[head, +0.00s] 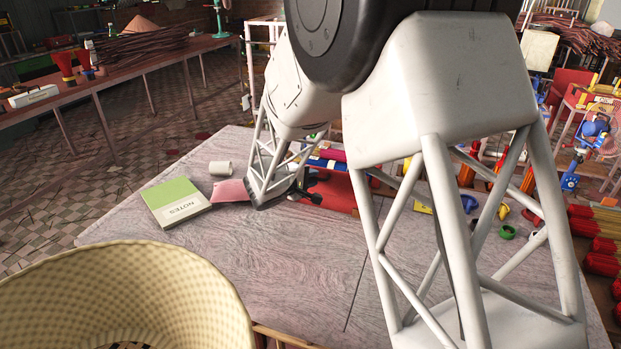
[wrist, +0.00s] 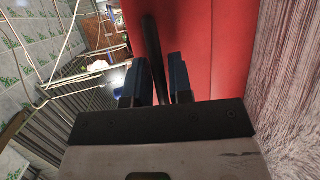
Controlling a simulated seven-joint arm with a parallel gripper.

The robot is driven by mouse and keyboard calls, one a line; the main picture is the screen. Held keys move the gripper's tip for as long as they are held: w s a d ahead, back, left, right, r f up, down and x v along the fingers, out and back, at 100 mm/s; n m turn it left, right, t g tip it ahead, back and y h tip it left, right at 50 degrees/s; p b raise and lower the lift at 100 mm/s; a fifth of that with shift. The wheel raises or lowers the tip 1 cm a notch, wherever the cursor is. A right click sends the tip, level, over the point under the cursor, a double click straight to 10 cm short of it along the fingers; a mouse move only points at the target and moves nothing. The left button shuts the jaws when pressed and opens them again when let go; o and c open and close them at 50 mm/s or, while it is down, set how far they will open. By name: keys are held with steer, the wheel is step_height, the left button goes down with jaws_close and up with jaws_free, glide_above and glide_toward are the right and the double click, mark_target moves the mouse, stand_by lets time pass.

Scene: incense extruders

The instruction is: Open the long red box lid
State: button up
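The red box (head: 336,191) stands on the wooden table, partly hidden behind my arm in the head view. Its red surface (wrist: 220,40) fills the upper middle of the wrist view. My gripper (wrist: 157,72) is close to this surface, with its two blue fingers apart. A dark bar (wrist: 151,38), perhaps a handle, runs between the fingers. A gap shows beside the bar, and I cannot tell whether either finger touches it. In the head view, the gripper end is mostly hidden low beside the box. The lid's edge cannot be made out.
A green notes book (head: 176,198), a pink item (head: 230,191) and a white cup (head: 220,168) lie left of the box. A woven basket (head: 120,290) is at the near left. Small coloured items sit on the right. The table's front middle (head: 290,265) is clear.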

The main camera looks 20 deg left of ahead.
steer(key=shift+c, duration=0.3)
jaws_close()
steer(key=shift+s, duration=0.1)
steer(key=shift+s+f+m+t+h, duration=0.3)
steer(key=shift+s+t, duration=0.15)
steer(key=shift+t, duration=0.3)
steer(key=shift+s+f+m+t+h, duration=0.25)
steer(key=shift+s+t, duration=0.2)
steer(key=shift+t, duration=0.3)
steer(key=shift+o, duration=0.3)
jaws_free()
steer(key=shift+s+a, duration=0.1)
